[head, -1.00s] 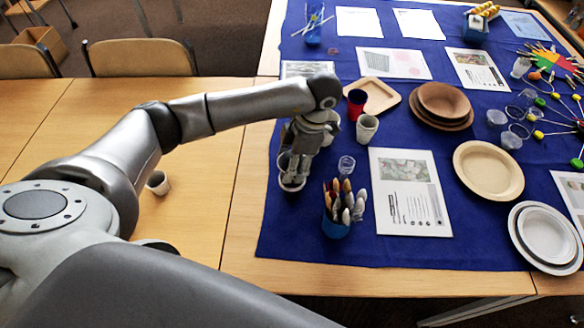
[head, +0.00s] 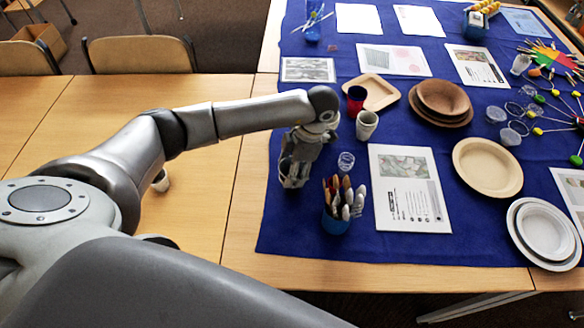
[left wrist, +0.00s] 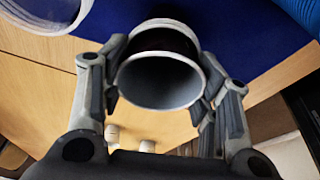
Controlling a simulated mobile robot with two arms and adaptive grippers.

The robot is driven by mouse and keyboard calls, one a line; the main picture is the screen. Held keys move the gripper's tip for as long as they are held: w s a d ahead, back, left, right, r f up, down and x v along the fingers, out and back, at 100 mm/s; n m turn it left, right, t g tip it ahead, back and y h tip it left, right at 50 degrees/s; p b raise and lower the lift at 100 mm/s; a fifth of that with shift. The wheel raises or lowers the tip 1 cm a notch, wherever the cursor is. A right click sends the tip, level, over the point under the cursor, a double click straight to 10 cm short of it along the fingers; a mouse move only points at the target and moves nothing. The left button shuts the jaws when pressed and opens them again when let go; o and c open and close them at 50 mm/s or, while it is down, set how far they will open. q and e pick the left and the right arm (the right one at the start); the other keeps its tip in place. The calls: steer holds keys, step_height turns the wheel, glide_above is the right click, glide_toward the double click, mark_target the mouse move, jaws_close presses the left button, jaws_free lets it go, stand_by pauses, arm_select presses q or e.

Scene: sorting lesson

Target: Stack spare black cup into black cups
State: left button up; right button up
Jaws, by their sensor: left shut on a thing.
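My left gripper (head: 294,172) is over the left edge of the blue cloth, pointing down. It is shut on a black cup (left wrist: 160,80), which fills the middle of the left wrist view between the two fingers. The cup's grey inside and pale rim face that camera, and its outer wall looks black. In the head view the fingers mostly hide the cup, and I cannot tell whether it touches the cloth or another cup. Another small cup (head: 161,181) stands on the bare wooden table to the left, partly hidden by my arm. My right gripper is out of view.
A blue holder (head: 335,224) with brushes and a small clear glass (head: 346,161) stand close right of the gripper. A red-rimmed dark cup (head: 356,98) and a pale cup (head: 366,124) stand behind. A printed sheet (head: 409,190) lies to the right.

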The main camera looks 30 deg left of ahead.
arm_select(q)
steer(key=o, duration=0.4)
steer(key=shift+s+f, duration=0.15)
steer(key=shift+o, duration=1)
steer(key=shift+r+p, duration=0.7)
steer(key=shift+p, duration=0.05)
steer(key=b+v, duration=0.2)
steer(key=v, duration=1)
steer(key=shift+w, duration=0.2)
